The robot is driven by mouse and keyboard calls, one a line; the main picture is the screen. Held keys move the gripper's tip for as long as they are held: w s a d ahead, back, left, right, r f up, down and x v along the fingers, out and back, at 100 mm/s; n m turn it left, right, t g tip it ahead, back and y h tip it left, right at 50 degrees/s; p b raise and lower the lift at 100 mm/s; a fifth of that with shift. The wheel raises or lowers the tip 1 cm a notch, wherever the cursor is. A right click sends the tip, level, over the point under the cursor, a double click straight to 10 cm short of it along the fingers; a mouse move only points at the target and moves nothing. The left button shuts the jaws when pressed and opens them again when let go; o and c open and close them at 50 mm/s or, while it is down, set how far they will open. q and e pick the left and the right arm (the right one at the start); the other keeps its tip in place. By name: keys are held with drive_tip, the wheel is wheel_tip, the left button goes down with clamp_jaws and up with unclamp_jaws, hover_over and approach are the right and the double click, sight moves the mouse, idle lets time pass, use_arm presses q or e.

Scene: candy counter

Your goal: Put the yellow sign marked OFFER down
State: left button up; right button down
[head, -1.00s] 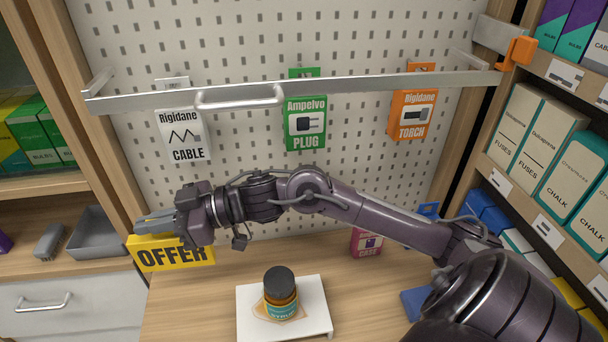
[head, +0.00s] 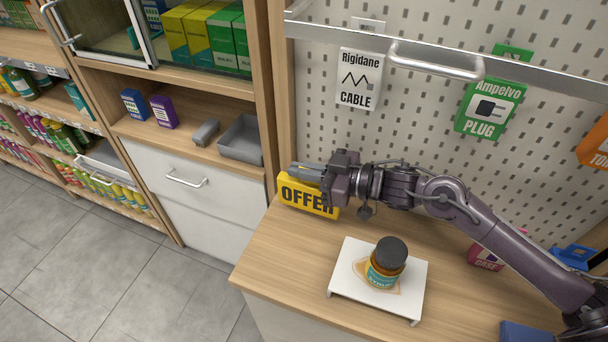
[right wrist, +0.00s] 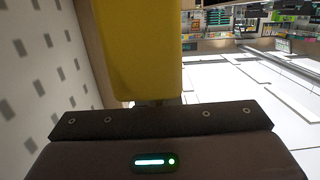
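The yellow sign marked OFFER (head: 306,199) is at the back left corner of the wooden counter (head: 262,262), upright with its lettering facing me. I cannot tell whether its lower edge touches the counter top. My right gripper (head: 306,171) lies along the sign's top edge from the right and looks shut on it; the fingers hide part of the top and right end. In the right wrist view the yellow sign (right wrist: 138,45) fills the space straight in front of the gripper. My left gripper is in no view.
A white stand (head: 350,284) bears a brown jar with a black lid (head: 386,266), in front of the sign. Hanging packs marked CABLE (head: 359,80) and PLUG (head: 490,108) are on the pegboard behind. A grey tray (head: 243,142) is on the shelf to the left. The counter's front left is clear.

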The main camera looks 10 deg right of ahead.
wheel_tip(320, 180, down, 2)
drive_tip(key=shift+f, duration=0.35)
drive_tip(key=c, duration=1.6)
unclamp_jaws()
drive_tip(key=shift+c, duration=0.2)
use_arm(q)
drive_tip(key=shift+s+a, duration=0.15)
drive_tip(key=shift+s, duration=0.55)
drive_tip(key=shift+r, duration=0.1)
use_arm(e)
drive_tip(key=shift+r, duration=0.15)
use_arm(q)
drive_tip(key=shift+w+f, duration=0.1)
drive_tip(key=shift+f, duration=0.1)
use_arm(e)
drive_tip(key=v, duration=1.2)
